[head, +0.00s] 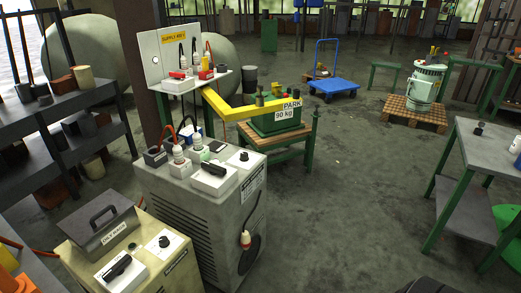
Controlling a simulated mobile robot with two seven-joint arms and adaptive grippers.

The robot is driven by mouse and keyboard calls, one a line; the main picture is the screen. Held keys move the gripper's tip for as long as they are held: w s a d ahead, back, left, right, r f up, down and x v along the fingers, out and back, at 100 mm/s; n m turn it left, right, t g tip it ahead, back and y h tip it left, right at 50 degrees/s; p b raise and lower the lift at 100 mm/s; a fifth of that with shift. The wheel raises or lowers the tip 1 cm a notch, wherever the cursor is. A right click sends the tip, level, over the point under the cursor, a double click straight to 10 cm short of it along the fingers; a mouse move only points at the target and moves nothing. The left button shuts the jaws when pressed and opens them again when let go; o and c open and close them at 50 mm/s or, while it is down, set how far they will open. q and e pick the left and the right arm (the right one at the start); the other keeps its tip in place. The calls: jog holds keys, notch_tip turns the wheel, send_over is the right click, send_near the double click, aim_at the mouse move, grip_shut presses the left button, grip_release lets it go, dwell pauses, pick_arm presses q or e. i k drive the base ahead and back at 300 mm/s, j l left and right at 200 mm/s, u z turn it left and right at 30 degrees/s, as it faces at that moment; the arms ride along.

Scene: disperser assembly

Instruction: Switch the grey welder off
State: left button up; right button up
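The grey welder (180,215) is a tall grey cabinet left of centre, with louvres on its front and a round dark opening on its right side. On its top sits a white plate with a black lever-like handle (214,168). Beside it is a white plate with a black round knob (244,156). Several white plugs or sockets (180,152) with cables stand at the back of the top. The switch position is too small to tell. A red-and-white plug hangs on a cable at the right side.
A cream machine (90,265) with its own black handle and knob stands at lower left. Behind are a supply panel (180,48), a yellow arm and a green block marked PARK (276,120). Dark shelves (75,100) stand left, a table (490,145) right. The middle floor is clear.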

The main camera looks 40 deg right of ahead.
aim_at(214, 169)
jog(key=l+z, duration=0.2)
jog(key=z, duration=0.2)
jog(key=i+l+z, duration=0.1)
jog(key=z, duration=0.3)
jog(key=u, duration=0.25)
jog(key=i+l, duration=0.05)
